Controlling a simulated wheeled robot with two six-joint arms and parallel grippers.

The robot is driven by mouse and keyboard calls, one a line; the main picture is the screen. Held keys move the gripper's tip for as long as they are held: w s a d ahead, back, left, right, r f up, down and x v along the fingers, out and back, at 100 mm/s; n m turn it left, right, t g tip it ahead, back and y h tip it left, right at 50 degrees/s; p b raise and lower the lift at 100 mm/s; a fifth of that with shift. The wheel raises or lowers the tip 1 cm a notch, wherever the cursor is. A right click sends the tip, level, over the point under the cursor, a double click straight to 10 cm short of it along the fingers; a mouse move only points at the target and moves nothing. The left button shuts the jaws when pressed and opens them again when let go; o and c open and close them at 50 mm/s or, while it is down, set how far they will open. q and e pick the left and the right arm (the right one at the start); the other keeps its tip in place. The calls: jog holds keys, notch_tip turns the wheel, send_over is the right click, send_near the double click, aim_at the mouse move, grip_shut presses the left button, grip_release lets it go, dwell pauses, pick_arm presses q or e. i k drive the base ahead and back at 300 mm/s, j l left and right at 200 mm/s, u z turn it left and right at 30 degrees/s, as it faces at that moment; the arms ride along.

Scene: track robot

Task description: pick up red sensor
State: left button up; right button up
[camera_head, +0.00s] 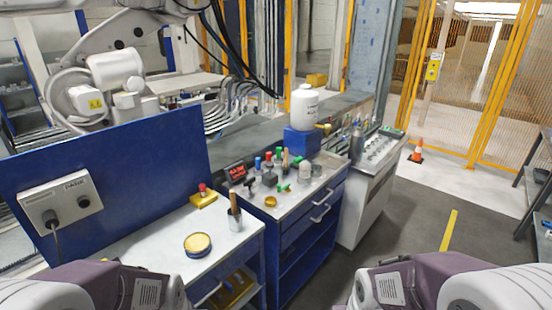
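A small red box with a dark display-like face (235,171) stands at the left edge of the blue tool cart's top; it may be the red sensor, but it is too small to be sure. Other small red pieces (268,158) stand further back on the same cart top, beside blue, green and black ones. Only links of my two arms show, at the bottom left and bottom right of the head view. Neither gripper shows, and both arms are well apart from the cart.
Grey floor (415,215) is open at right.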

aim_at(268, 154)
jog(key=i+l+u, duration=0.25)
jog(key=i+u, duration=0.2)
jog(key=i+l+u, duration=0.25)
jog(key=u, duration=0.2)
jog(key=i+l+u, duration=0.25)
jog(key=l+u, duration=0.15)
jog(key=l, duration=0.15)
jog(key=i+l+u, duration=0.2)
jog(key=l+u, duration=0.25)
jog(key=l, duration=0.1)
